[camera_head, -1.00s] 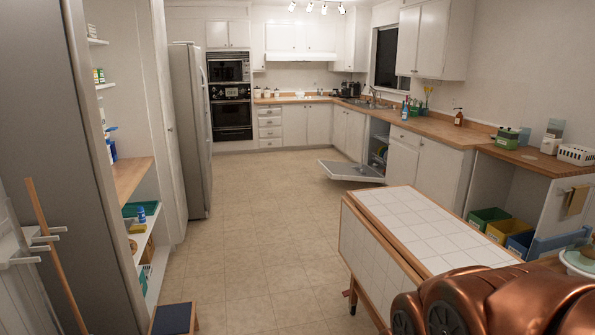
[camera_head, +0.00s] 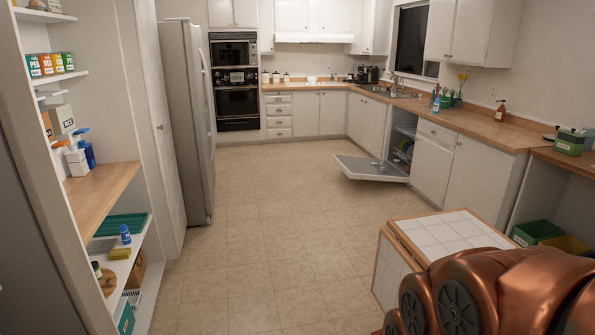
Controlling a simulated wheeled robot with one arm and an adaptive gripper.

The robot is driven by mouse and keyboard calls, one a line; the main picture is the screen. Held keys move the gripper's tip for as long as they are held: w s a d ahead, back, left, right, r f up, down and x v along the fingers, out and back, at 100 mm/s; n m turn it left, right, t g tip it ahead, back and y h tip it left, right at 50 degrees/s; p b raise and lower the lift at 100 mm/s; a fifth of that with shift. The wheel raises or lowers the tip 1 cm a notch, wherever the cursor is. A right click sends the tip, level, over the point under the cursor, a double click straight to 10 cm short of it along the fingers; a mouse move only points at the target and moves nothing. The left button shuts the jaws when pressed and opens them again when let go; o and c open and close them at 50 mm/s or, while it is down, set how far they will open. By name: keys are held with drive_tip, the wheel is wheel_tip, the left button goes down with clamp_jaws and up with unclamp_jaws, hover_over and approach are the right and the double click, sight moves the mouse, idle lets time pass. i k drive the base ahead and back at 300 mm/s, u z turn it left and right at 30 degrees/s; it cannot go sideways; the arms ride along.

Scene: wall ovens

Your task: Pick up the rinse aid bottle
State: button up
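I cannot tell for sure which bottle is the rinse aid. A small blue bottle (camera_head: 436,103) stands on the right counter near the sink, above the open dishwasher. Another small blue bottle (camera_head: 125,234) with a light cap stands on a lower shelf at the left. A blue pump or spray bottle (camera_head: 87,155) stands on the shelf above it, beside a white one (camera_head: 75,161). Labels are too small to read. My copper-coloured arm fills the lower right; my gripper is out of view.
The dishwasher door (camera_head: 371,168) hangs open low over the floor. A white-tiled cart (camera_head: 440,232) stands at the lower right, partly behind my arm. The wooden shelf (camera_head: 98,198) juts out at the left. The floor (camera_head: 262,215) between is clear.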

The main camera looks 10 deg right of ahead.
sight(437, 103)
drive_tip(key=i, duration=4.9)
drive_tip(key=z, duration=2.6)
drive_tip(key=i, duration=2.4)
drive_tip(key=u, duration=1.25)
